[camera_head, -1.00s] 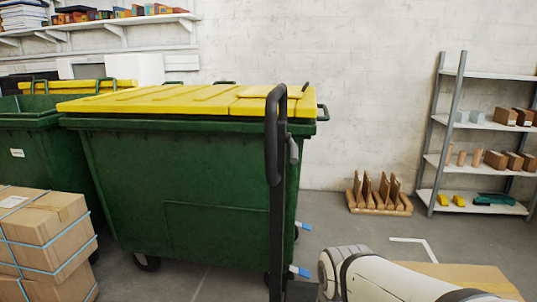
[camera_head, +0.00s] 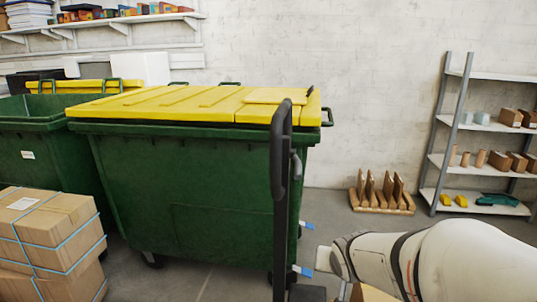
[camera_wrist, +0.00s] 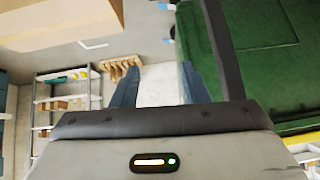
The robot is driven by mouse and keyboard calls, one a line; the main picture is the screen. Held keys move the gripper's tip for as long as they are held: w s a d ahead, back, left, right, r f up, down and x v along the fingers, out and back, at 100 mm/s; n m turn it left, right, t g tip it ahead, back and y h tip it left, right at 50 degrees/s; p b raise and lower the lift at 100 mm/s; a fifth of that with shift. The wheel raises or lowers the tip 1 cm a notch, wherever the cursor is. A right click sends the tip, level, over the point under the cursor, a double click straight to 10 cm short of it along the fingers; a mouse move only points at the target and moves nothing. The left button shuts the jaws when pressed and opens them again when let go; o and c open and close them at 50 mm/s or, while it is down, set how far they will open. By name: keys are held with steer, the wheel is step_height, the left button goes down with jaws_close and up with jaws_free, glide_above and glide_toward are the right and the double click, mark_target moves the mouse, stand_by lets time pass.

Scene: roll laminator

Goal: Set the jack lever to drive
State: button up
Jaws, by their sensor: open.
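The jack's tall black handle (camera_head: 281,205) stands upright in front of the green bin, with a closed loop at its top. A small grey lever (camera_head: 296,165) sits on the right side of the loop; its exact setting is too small to tell. In the wrist view a dark post (camera_wrist: 222,48), likely the handle, runs to the right of my fingers, apart from them. My gripper (camera_wrist: 161,68) is open, with nothing between its fingers. In the head view only my pale arm shows at lower right, and the gripper is not seen.
A green bin (camera_head: 185,190) with a yellow lid (camera_head: 180,103) stands close behind the handle. Strapped cardboard boxes (camera_head: 50,230) are stacked at left. A wooden rack (camera_head: 382,192) and a grey shelf unit (camera_head: 455,130) stand along the wall.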

steer(key=w+r+m+t+y+p, duration=0.1)
steer(key=w+r+t+y+p, duration=0.1)
steer(key=w+r+t+p, duration=0.45)
steer(key=t+y+p, duration=0.1)
steer(key=y+p, duration=0.1)
steer(key=y, duration=0.6)
glide_toward(298, 168)
steer(key=w+a+f, duration=0.2)
steer(key=w, duration=0.1)
steer(key=shift+m, duration=0.3)
steer(key=x, duration=0.8)
steer(key=shift+w+d+r+p, duration=0.1)
steer(key=shift+d+r+p, duration=0.05)
steer(key=shift+r+p, duration=0.25)
jaws_close()
